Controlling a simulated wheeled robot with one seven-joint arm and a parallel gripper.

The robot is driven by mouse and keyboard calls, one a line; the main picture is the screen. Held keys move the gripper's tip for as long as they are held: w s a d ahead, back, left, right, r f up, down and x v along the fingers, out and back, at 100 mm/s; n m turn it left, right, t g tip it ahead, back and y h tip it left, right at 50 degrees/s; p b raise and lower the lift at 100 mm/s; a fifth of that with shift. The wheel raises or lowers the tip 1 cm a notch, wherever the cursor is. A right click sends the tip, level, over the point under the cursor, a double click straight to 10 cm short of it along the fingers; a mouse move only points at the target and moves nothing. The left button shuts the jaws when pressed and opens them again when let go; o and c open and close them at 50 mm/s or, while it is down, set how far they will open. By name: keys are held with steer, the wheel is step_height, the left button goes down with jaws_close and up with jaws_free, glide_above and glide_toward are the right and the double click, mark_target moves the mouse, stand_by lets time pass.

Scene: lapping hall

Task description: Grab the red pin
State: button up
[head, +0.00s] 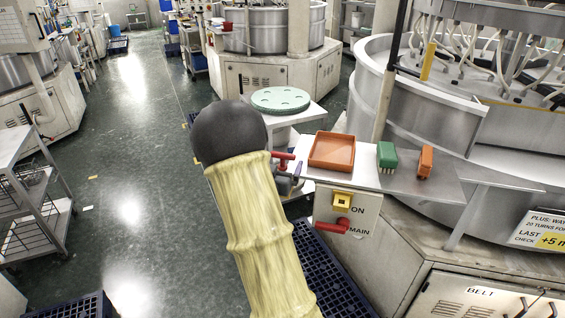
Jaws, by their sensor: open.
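A small red piece (284,158), which may be the red pin, shows just right of my sleeved arm, by the left end of the grey shelf. Its lower part is partly hidden, and I cannot tell how it is held. Dark grey and bluish parts sit just below it; I cannot tell what they are. Another red part, a knob or handle (332,226), sticks out of the front of the switch panel beside the word MAIN. My arm in its yellow sleeve fills the middle foreground.
The grey shelf (447,186) holds an orange-brown tray (332,151), a green block (387,156) and an orange block (425,161). A yellow ON button (342,201) is on the panel. A pale green disc (280,100) lies behind. Open floor (130,150) is left.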

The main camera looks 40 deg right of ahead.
mark_target(282, 156)
steer(key=p+x, duration=0.2)
steer(key=x, duration=0.3)
steer(key=shift+w+f, duration=0.15)
stand_by(0.6)
steer(key=c, duration=1.1)
steer(key=shift+c, duration=0.2)
step_height(282, 156, up, 18)
steer(key=shift+b, duration=0.3)
